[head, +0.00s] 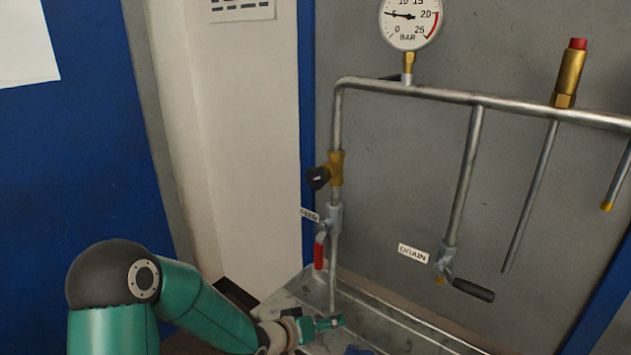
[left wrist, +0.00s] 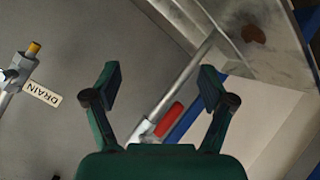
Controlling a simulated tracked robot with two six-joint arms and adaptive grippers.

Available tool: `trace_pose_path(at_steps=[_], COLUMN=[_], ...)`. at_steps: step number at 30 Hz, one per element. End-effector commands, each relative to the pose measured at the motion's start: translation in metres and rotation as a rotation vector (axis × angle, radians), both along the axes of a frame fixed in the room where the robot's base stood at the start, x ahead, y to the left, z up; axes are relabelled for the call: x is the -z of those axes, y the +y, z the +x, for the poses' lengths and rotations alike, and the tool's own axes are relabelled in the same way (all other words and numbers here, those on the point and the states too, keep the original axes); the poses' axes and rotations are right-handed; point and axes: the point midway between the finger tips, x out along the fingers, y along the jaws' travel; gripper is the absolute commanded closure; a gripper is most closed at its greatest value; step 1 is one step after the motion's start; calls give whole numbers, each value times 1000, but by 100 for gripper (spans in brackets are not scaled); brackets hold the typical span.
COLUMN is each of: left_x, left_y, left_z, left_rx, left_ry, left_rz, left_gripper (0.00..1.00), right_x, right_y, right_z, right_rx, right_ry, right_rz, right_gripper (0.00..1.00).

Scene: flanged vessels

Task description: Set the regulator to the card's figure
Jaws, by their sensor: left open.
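The regulator, a brass body with a black knob (head: 318,178), sits on the left riser pipe. Its knob points left. The pressure gauge (head: 410,20) above is marked in BAR, and its needle points near 5. A card (head: 242,8) on the pale wall is cut off at the top, and I cannot read its figure. My left gripper (head: 334,322) is low by the foot of the riser, well below the regulator. In the left wrist view it is open (left wrist: 160,85), with nothing held between its fingers. My right gripper is not in view.
The feed valve's red handle (head: 319,256) hangs below the regulator; it also shows in the left wrist view (left wrist: 168,118). The drain valve's black handle (head: 473,290) juts right beside the DRAIN label (head: 413,254). A brass fitting with a red cap (head: 570,72) stands upper right.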

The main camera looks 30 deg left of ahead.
Motion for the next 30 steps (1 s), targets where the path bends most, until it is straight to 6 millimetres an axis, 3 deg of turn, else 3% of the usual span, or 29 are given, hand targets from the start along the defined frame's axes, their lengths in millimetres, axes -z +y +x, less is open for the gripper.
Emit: trace_pose_path(at_steps=[1,3,6,10,13,17,23,30], left_x=[-54,-119,-195,-257,-279,-287,-286,-286], left_y=[36,69,100,117,120,120,117,112], left_z=[9,11,-2,-22,-30,-26,5,57], left_rx=[-45,-73,-83,-72,-61,-54,-54,-54], left_ry=[-127,-268,-414,-518,-551,-560,-557,-556], left_rz=[16,27,52,83,95,96,94,94], left_gripper=[17,17,17,17,17,17,17,17], right_x=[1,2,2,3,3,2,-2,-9], right_y=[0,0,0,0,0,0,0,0], right_z=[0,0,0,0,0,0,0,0], right_rx=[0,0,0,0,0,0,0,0], right_ry=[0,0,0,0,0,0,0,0], right_rz=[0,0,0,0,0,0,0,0], right_gripper=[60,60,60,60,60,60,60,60])
